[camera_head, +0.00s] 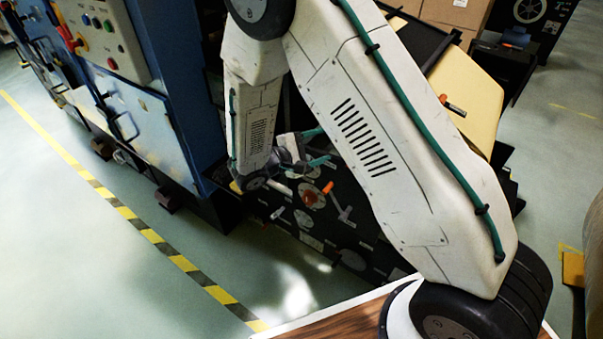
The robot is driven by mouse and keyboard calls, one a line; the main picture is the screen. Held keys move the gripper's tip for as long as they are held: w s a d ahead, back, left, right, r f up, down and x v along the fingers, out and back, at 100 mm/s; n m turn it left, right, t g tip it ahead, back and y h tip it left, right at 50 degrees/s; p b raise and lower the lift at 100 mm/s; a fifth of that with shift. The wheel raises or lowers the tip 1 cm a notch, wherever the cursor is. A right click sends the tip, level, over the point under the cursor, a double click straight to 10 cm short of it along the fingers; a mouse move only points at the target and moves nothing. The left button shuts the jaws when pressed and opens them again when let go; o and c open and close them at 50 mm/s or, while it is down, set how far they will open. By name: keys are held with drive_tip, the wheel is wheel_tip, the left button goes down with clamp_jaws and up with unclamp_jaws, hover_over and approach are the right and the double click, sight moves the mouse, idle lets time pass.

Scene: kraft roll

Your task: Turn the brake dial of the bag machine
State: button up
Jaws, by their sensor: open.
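The bag machine's dark panel (290,222) faces up toward me, partly hidden behind my arm. A round dial with an orange-red pointer or handle (311,196) sits on this panel; I cannot tell for certain that it is the brake dial. My gripper (322,146) is open and empty, with two green fingers pointing right. In the picture it is just above the dial and appears apart from it. Its distance in depth is unclear.
Grey levers (343,212) and pale round plates surround the dial. A blue machine cabinet (150,125) with a button panel (105,40) stands at left. A kraft paper roll or sheet (465,95) is behind my arm.

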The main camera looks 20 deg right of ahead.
drive_tip(key=w+a+f+n+t+y, duration=0.1)
drive_tip(key=a+f+n+t, duration=0.25)
drive_tip(key=f, duration=0.45)
drive_tip(key=w+a+f+n+t+y, duration=0.1)
drive_tip(key=a+f+n+t+y, duration=0.2)
drive_tip(key=f, duration=0.6)
drive_tip(key=w+d+t+h, duration=0.1)
drive_tip(key=w+d, duration=0.3)
drive_tip(key=w, duration=0.1)
drive_tip(key=shift+w+d, duration=0.15)
drive_tip(key=shift+d, duration=0.2)
drive_tip(key=shift+t, duration=0.25)
drive_tip(key=shift+r, duration=0.1)
drive_tip(key=c, duration=0.9)
